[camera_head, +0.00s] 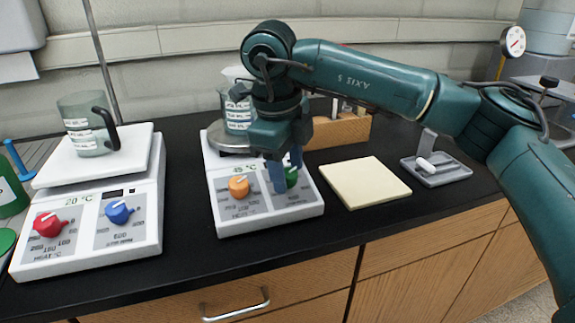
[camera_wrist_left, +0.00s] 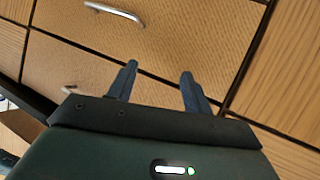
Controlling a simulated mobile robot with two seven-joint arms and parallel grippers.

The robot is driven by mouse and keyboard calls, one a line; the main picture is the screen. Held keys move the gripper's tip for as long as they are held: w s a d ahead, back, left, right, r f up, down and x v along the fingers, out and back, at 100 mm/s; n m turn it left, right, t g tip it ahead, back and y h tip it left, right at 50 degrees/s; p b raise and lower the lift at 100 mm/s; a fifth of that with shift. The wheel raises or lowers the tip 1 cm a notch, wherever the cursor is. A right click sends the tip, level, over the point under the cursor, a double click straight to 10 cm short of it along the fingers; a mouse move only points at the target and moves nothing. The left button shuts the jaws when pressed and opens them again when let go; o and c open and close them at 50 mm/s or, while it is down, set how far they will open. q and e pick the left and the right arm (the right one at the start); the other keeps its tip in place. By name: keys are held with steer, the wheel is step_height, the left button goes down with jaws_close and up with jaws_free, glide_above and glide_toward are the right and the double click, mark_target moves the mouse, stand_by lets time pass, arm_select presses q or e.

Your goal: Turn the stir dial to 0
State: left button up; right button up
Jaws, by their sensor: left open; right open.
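Two hot plates stand on the black bench. The right hot plate (camera_head: 262,215) has an orange dial (camera_head: 239,186) on its left and a green dial (camera_head: 291,176) on its right, with a display reading near 45 °C. My right gripper (camera_head: 283,178) is over this plate's front, its blue fingers at the green dial and partly hiding it. I cannot tell whether they touch it. The left hot plate (camera_head: 150,200) has a red dial (camera_head: 47,224) and a blue dial (camera_head: 118,211), its display reading 20 °C. My left gripper (camera_wrist_left: 158,85) is open and empty before the wooden drawers.
A beaker with a black handle (camera_head: 88,125) stands on the left hot plate; another beaker (camera_head: 232,110) is on the right one, behind my arm. A pale yellow pad (camera_head: 364,182) and a grey tray (camera_head: 436,171) lie to the right. Drawer handles (camera_wrist_left: 113,12) stick out near my left gripper.

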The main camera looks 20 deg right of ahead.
step_height(320, 180, up, 13)
steer(key=s+a+p, duration=0.1)
steer(key=a, duration=0.1)
steer(key=shift+f, duration=0.1)
